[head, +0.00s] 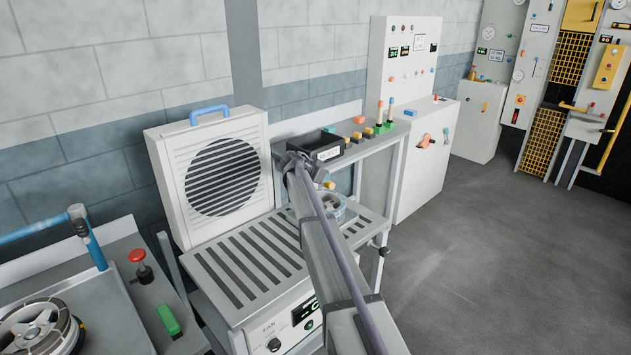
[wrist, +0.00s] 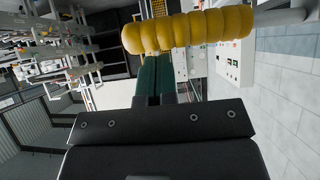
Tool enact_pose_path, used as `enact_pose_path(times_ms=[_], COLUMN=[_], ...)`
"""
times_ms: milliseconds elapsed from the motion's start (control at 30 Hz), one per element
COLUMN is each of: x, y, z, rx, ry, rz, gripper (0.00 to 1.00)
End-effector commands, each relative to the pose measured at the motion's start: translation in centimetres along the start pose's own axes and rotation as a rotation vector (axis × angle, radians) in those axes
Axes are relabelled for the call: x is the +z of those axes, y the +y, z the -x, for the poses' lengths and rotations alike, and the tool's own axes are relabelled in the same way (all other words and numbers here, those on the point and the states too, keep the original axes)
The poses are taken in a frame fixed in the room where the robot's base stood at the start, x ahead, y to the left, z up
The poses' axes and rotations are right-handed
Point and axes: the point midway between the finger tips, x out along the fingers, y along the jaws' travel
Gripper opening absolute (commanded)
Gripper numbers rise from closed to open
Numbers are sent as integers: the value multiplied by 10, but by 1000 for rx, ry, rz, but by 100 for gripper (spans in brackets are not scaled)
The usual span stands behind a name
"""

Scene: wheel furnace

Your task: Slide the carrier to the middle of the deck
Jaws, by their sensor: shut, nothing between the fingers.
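The carrier (head: 334,207) looks like a round grey-blue holder with a metal part inside. In the head view it sits near the back right of the slatted deck (head: 262,262), partly hidden by my arm. A yellow ribbed handle (wrist: 188,30) fills the top of the wrist view; a small yellow piece (head: 328,185) shows above the carrier in the head view. My gripper (wrist: 152,60) has its dark green fingers together and empty. Their tips meet the handle's outline; I cannot tell whether they touch it. In the head view the fingers are hidden.
A fan unit (head: 218,175) stands behind the deck. A narrow shelf (head: 395,133) with coloured pieces stands at its back right. A bench (head: 105,310) with a metal wheel (head: 40,328) is at left. Open floor (head: 480,260) lies to the right.

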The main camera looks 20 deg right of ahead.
Motion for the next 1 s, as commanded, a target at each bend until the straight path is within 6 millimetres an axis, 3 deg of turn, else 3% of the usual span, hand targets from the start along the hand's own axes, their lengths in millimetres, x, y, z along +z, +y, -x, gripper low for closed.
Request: enact_pose_path(times_ms=[33,433,567,667,1000], x=[9,9,18,32,30], y=[0,1,1,2,0], z=[-5,-4,8,29,27], rx=[0,1,0,-2,1], ry=[0,-2,-1,-1,-1], rz=[0,-1,1,1,0], gripper=[0,0,0,0,0])
